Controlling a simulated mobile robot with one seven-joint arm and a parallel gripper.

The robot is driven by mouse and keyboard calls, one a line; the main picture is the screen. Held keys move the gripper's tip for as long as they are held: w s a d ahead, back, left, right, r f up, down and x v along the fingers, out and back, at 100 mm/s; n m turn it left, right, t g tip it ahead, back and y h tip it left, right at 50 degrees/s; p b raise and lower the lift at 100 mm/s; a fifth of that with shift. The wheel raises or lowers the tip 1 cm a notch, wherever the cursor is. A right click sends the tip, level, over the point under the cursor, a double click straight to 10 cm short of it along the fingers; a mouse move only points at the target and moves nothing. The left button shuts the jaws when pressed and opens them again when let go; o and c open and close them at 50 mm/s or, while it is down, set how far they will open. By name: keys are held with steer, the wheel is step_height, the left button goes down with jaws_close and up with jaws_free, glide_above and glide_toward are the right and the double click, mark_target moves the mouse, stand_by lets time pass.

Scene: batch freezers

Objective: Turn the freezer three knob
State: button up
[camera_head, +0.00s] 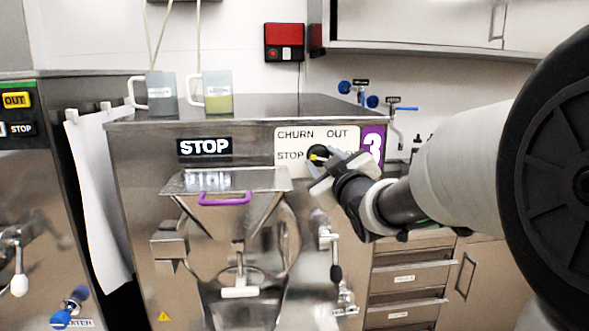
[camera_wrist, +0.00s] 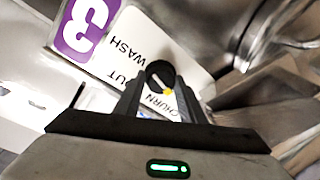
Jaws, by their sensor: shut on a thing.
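Freezer three is the steel machine in the middle of the head view, marked by a purple "3" label (camera_head: 372,148), which also shows in the wrist view (camera_wrist: 84,24). Its black knob (camera_head: 316,154) sits on the white panel lettered CHURN, OUT and STOP (camera_head: 300,136). In the wrist view the round knob (camera_wrist: 160,74) has a yellow mark at its edge and lies between my fingertips. My gripper (camera_head: 322,160), also in the wrist view (camera_wrist: 160,88), is shut on the knob. The fingers hide part of the panel's lettering.
Two mugs (camera_head: 161,92) (camera_head: 217,92) stand on the freezer's top. A hopper lid with a purple handle (camera_head: 225,198) and a lever (camera_head: 335,272) project from its front. Wall taps (camera_head: 345,87) are behind. Another machine (camera_head: 30,200) stands at left.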

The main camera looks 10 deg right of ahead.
steer(key=m+b, duration=0.1)
steer(key=m, duration=0.1)
steer(key=m+b, duration=0.1)
steer(key=b, duration=0.1)
steer(key=m+t+b, duration=0.1)
steer(key=m, duration=0.1)
steer(key=shift+a+f+m+h+b, duration=0.15)
steer(key=shift+f+m+h+b, duration=0.15)
steer(key=shift+b, duration=0.1)
steer(key=shift+r+m+b, duration=0.2)
steer(key=shift+m+b, duration=1.1)
steer(key=shift+m, duration=0.7)
steer(key=shift+r, duration=0.1)
steer(key=o, duration=1)
steer(key=shift+w+h, duration=0.1)
steer(key=shift+h, duration=0.2)
steer(key=s, duration=0.5)
steer(key=s+f, duration=0.1)
steer(key=s, duration=0.5)
steer(key=s+d+f, duration=0.1)
steer(key=s, duration=0.5)
steer(key=shift+s, duration=0.15)
